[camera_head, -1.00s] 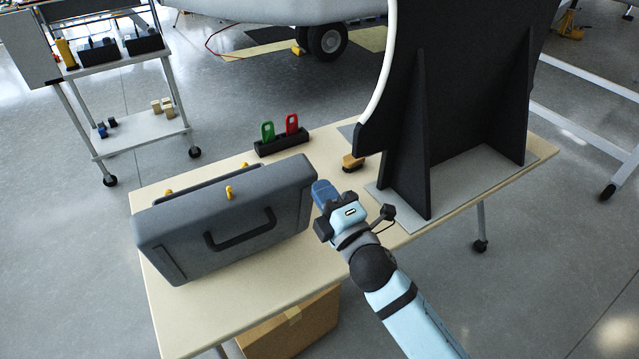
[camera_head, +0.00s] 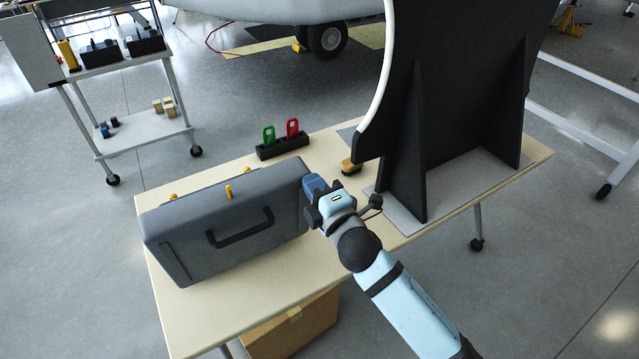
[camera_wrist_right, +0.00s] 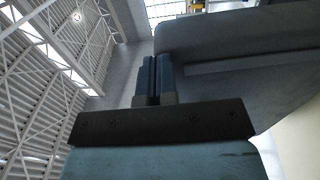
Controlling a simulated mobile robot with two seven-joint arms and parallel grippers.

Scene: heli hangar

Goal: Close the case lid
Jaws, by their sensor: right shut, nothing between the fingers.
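The grey case (camera_head: 232,232) stands on the left part of the tan table, with a black handle on the broad face toward me and yellow latches (camera_head: 228,191) along its top. That face looks tilted; I cannot tell exactly how far the lid is open. My right gripper (camera_head: 314,186) is at the case's upper right end, its blue fingers close against or touching it. In the right wrist view the two fingers (camera_wrist_right: 153,78) are together and empty, beside the grey case surface (camera_wrist_right: 240,55). My left gripper is not in view.
On the table (camera_head: 235,305) are a black holder (camera_head: 283,146) with green and red tags, a small yellow-brown item (camera_head: 350,166) and a large black upright panel (camera_head: 440,90). A cardboard box (camera_head: 290,325) sits below. A cart (camera_head: 140,135) stands at back left.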

